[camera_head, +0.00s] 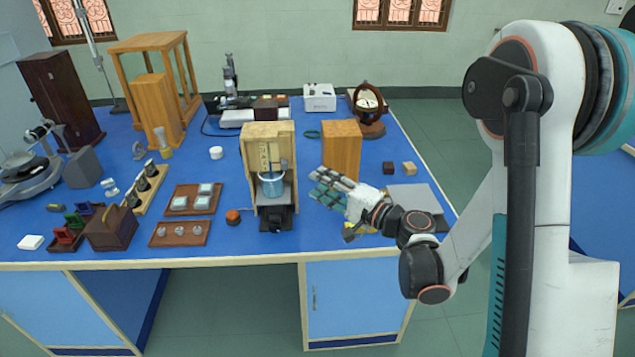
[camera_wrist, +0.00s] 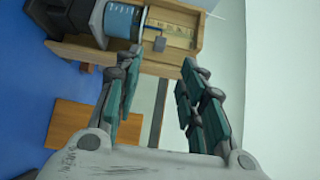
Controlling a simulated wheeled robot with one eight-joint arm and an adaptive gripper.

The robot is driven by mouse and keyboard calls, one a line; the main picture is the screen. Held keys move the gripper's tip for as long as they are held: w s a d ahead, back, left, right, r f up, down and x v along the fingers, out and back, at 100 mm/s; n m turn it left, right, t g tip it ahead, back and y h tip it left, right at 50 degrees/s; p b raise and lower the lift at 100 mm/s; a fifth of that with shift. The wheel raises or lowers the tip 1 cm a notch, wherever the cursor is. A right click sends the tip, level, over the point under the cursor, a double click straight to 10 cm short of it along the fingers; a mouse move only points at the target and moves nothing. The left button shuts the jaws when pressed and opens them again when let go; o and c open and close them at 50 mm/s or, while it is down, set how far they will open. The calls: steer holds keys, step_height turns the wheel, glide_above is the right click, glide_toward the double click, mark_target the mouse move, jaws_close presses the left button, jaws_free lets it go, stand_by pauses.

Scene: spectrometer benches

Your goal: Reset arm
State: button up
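My gripper (camera_head: 325,186) is over the right part of the blue bench, to the right of a wooden stand that holds a blue cup-like vessel (camera_head: 271,184). In the wrist view, my gripper (camera_wrist: 160,82) has its two jointed fingers spread apart with nothing between them. Beyond the fingertips, the wooden stand (camera_wrist: 185,22) and the blue vessel (camera_wrist: 122,20) show at the top. The gripper is apart from both.
A wooden block (camera_head: 341,150) stands just behind my gripper. A grey plate (camera_head: 410,195) lies to its right. Trays (camera_head: 178,233) with small parts lie left of the stand. A round instrument (camera_head: 368,105) stands at the back right. The front strip of the bench is mostly clear.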

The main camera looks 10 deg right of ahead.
steer(key=s+r+n+g+h, duration=0.4)
steer(key=s+n+h, duration=0.1)
steer(key=s, duration=0.6)
steer(key=s+d+n+g+h, duration=0.1)
steer(key=s+d+n+h, duration=0.1)
steer(key=s+d, duration=0.3)
steer(key=s+d+n+g+h, duration=0.1)
steer(key=s+d+h, duration=0.4)
steer(key=s, duration=0.6)
steer(key=shift+s+d+r+n, duration=0.3)
steer(key=shift+d+r+n, duration=0.15)
steer(key=shift+n, duration=0.25)
stand_by(0.3)
